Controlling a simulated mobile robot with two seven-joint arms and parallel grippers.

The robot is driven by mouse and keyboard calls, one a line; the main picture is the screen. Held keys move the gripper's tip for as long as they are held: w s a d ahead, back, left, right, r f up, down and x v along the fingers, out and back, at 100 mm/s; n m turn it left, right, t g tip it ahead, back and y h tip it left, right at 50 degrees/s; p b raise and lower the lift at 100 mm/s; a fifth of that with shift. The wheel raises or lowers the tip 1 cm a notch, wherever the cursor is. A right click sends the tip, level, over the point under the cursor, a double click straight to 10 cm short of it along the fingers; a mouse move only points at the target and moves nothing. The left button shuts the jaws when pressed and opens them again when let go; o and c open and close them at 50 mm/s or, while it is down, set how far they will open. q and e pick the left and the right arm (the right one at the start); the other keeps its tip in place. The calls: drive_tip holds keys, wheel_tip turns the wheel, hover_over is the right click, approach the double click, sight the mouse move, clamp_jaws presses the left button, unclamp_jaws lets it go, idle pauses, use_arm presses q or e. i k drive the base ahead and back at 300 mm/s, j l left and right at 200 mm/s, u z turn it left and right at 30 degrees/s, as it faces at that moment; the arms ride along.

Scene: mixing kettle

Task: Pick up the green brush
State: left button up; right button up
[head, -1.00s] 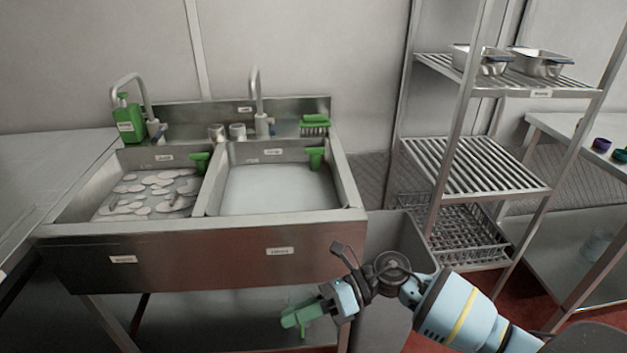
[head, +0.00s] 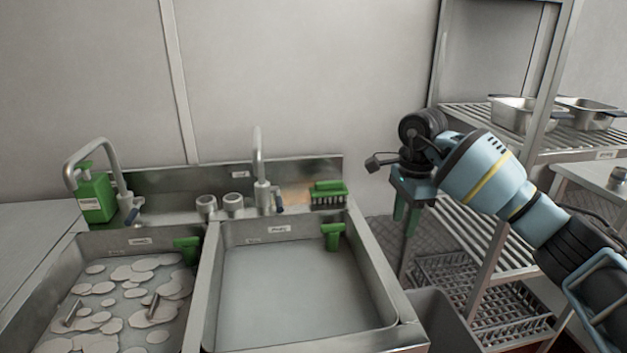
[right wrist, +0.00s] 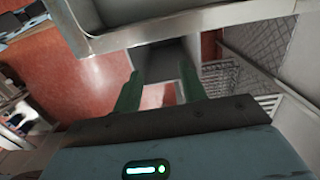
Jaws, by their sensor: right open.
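The green brush (head: 329,193) with dark bristles rests on the sink's back ledge, right of the second tap, bristles facing down. My right gripper (head: 406,228) is to the right of the brush and apart from it, beyond the sink's right edge, with its green fingers pointing down. In the right wrist view its two fingers (right wrist: 158,98) are spread with nothing between them. The brush does not show in the right wrist view. My left gripper is not in view.
The right basin (head: 388,318) holds liquid; the left basin (head: 203,318) holds suds and has a green handle (head: 187,250). Another green handle (head: 333,236) hangs at the right basin. A tap (head: 259,170), soap bottle (head: 97,197) and metal shelf (head: 470,235) stand nearby.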

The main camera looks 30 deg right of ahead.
sight(330, 190)
drive_tip(key=i, duration=1.1)
